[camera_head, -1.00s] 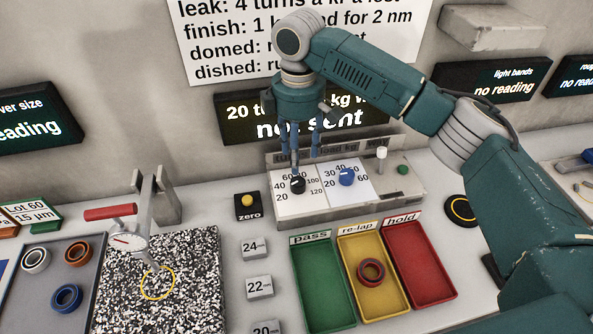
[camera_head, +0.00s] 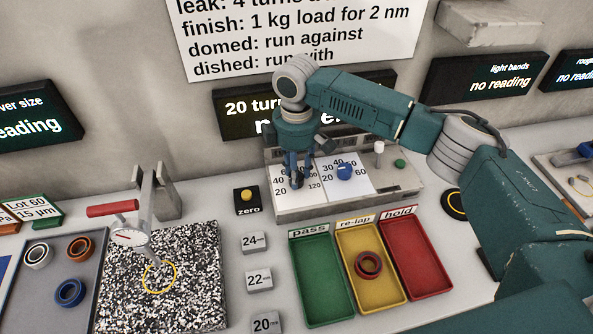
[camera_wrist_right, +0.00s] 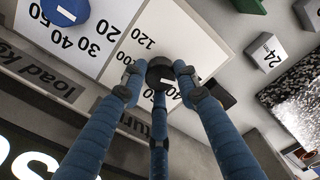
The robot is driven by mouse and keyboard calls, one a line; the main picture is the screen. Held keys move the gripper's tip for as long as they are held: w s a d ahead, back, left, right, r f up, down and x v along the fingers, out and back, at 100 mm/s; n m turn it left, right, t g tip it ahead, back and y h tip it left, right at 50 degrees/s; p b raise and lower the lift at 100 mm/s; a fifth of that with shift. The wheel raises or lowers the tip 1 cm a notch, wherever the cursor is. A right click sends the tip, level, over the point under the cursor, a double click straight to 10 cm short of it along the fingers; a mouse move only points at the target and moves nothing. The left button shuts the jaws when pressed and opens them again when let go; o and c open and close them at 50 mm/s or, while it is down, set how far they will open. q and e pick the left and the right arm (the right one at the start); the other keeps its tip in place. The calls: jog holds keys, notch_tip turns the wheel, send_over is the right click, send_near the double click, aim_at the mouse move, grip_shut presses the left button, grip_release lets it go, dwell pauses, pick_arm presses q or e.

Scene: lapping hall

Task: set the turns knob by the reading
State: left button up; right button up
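In the right wrist view three blue fingers stand around the knob, with a small gap visible at the left finger. The blue load knob (camera_head: 345,172) is to its right. My left gripper is not in view.
A wall sign (camera_head: 300,30) gives leak, finish, domed and dished rules. A white-topped switch (camera_head: 379,148) and green button (camera_head: 399,163) are right on the box. A yellow zero button (camera_head: 246,195) is left. Green, yellow and red trays (camera_head: 322,315) lie in front; the yellow one holds a ring.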

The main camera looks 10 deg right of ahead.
jog(key=c, duration=0.4)
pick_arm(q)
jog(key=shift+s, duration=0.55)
pick_arm(e)
jog(key=shift+r, duration=0.1)
jog(key=shift+c, duration=0.2)
jog(key=shift+r+p, duration=0.1)
jog(key=shift+p, duration=0.6)
jog(key=m+p, duration=0.7)
jog(key=p, duration=0.2)
jog(key=shift+p, duration=0.4)
pick_arm(q)
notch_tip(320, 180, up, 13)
jog(key=p, duration=0.1)
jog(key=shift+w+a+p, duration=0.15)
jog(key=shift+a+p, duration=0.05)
jog(key=shift+p, duration=0.2)
pick_arm(e)
jog(key=shift+m, duration=0.9)
jog(key=o, duration=1.2)
jog(key=shift+c, duration=0.2)
